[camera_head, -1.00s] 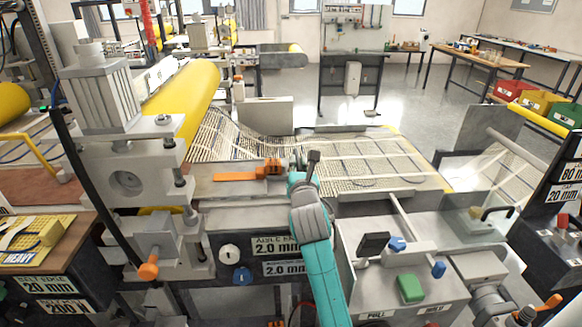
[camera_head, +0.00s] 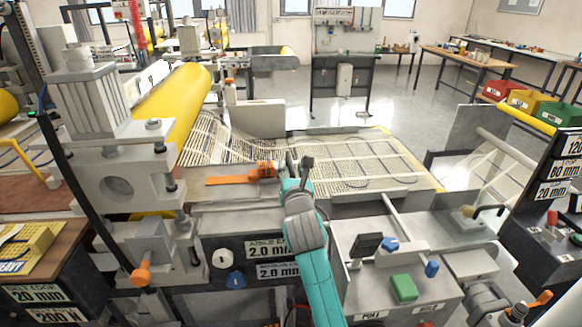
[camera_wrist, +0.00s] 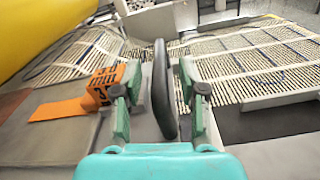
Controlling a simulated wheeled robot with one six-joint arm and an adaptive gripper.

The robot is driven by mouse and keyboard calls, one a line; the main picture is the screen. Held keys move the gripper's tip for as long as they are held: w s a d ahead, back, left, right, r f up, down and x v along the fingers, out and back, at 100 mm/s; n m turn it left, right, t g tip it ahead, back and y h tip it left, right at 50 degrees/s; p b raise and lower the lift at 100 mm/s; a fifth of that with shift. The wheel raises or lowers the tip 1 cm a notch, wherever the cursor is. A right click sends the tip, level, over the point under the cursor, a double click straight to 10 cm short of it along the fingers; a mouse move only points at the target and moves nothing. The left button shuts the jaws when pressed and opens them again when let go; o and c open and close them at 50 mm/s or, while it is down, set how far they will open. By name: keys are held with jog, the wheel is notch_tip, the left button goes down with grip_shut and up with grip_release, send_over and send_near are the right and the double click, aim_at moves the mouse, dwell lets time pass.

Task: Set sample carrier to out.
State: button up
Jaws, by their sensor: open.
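My gripper (camera_head: 292,168) is at the front edge of the machine bed, below the mesh, at the end of my teal arm. In the wrist view its two green fingers (camera_wrist: 160,98) stand apart. A dark, thin upright paddle or handle (camera_wrist: 162,90) stands between them, with gaps on both sides. An orange block with dark lettering (camera_wrist: 104,84) and a flat orange tongue (camera_wrist: 62,108) lies just left of the fingers. The block also shows in the head view (camera_head: 263,171). I cannot tell which part is the sample carrier; no such label is readable.
Wire mesh (camera_head: 350,165) covers the bed beyond. A yellow roller (camera_head: 175,100) and a grey press housing stand at the left. A control box with a green button (camera_head: 404,288) is at the front right. Label plates (camera_head: 275,247) sit below the bed's front edge.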

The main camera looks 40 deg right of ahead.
jog(key=v, duration=1)
jog(key=shift+s+a, duration=0.1)
jog(key=shift+s, duration=0.05)
